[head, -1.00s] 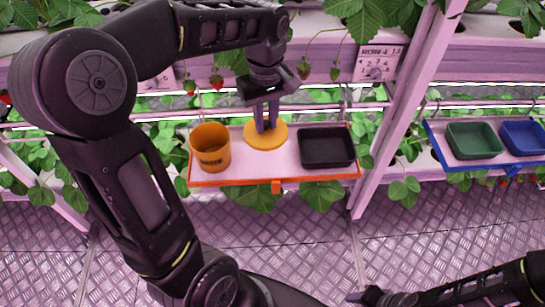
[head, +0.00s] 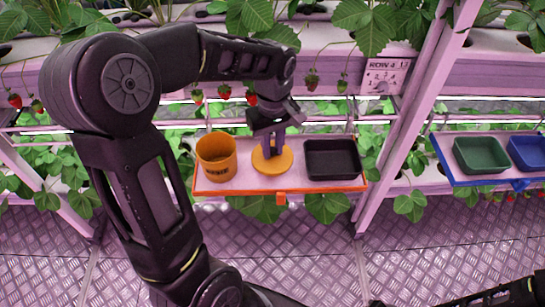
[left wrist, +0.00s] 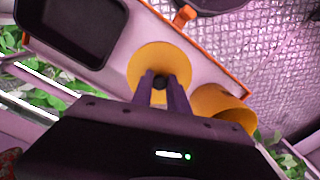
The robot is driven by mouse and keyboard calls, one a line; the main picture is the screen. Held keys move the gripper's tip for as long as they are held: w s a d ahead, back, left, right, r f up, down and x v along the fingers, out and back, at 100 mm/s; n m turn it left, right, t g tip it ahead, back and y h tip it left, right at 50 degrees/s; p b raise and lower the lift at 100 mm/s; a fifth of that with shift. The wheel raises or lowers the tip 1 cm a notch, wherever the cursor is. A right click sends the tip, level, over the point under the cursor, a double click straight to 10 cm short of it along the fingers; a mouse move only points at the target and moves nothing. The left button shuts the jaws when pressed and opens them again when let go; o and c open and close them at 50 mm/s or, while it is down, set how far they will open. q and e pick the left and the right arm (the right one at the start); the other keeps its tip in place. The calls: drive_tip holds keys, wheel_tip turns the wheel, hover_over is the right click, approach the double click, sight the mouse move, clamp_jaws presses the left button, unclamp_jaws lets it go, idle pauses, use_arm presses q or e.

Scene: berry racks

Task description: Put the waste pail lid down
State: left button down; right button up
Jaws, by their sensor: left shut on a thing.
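The waste pail lid (head: 263,166) is a round orange-yellow disc with a dark knob at its middle, seen in the left wrist view (left wrist: 150,60). My left gripper (head: 272,150) is above the lid, its purple fingers shut on the knob; they also show in the left wrist view (left wrist: 161,86). The lid is level over the orange-rimmed tray shelf, resting on it or just above; I cannot tell which. The open orange waste pail (head: 217,160) stands upright to its left. Only a sliver of my right gripper (head: 376,303) shows at the bottom edge.
A black punnet (head: 332,160) sits on the right of the same shelf (head: 240,187). A blue-rimmed shelf (head: 462,181) with a green punnet (head: 481,156) and a blue punnet (head: 530,152) hangs farther right. Strawberry plants and a white post surround the shelves.

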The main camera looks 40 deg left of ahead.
sight(272, 153)
use_arm(q)
drive_tip(key=shift+f, duration=2.2)
drive_tip(key=shift+f, duration=0.2)
drive_tip(key=c, duration=1.3)
unclamp_jaws()
drive_tip(key=shift+r, duration=0.1)
drive_tip(key=shift+r, duration=0.2)
wheel_tip(272, 153, up, 12)
drive_tip(key=shift+w+f+p, duration=0.1)
drive_tip(key=shift+p, duration=0.25)
drive_tip(key=shift+d, duration=0.1)
